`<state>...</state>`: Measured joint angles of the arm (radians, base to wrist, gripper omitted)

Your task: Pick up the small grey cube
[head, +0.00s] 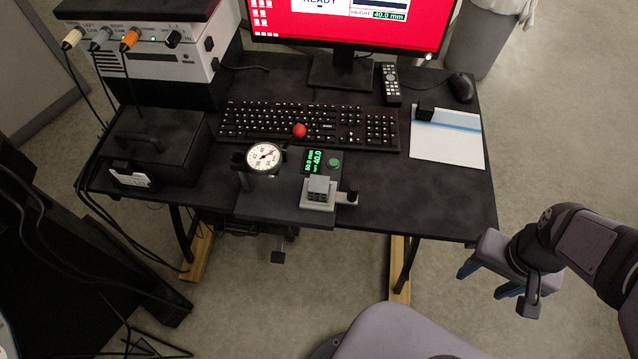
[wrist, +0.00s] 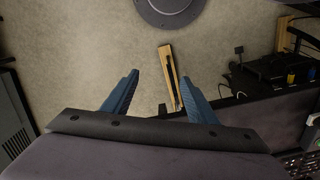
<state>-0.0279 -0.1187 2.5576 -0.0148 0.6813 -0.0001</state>
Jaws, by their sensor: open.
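A small grey cube (head: 319,186), seemingly the lattice specimen, sits on the light grey stage of the measuring device (head: 318,204) at the front middle of the desk. My gripper (head: 487,281) is right of the desk, beyond its front right corner, well apart from the cube. Its two blue fingers point down and are spread with nothing between them. They also show in the wrist view (wrist: 158,95), over bare floor and a wooden desk foot. The cube does not show in the wrist view.
A round dial gauge (head: 263,157) and a green readout (head: 313,162) stand close to the cube. A red ball knob (head: 299,130) rises behind. A keyboard (head: 308,125), white sheet (head: 447,140) with a dark block (head: 425,108), and monitor (head: 352,25) lie farther back. The front right desktop is clear.

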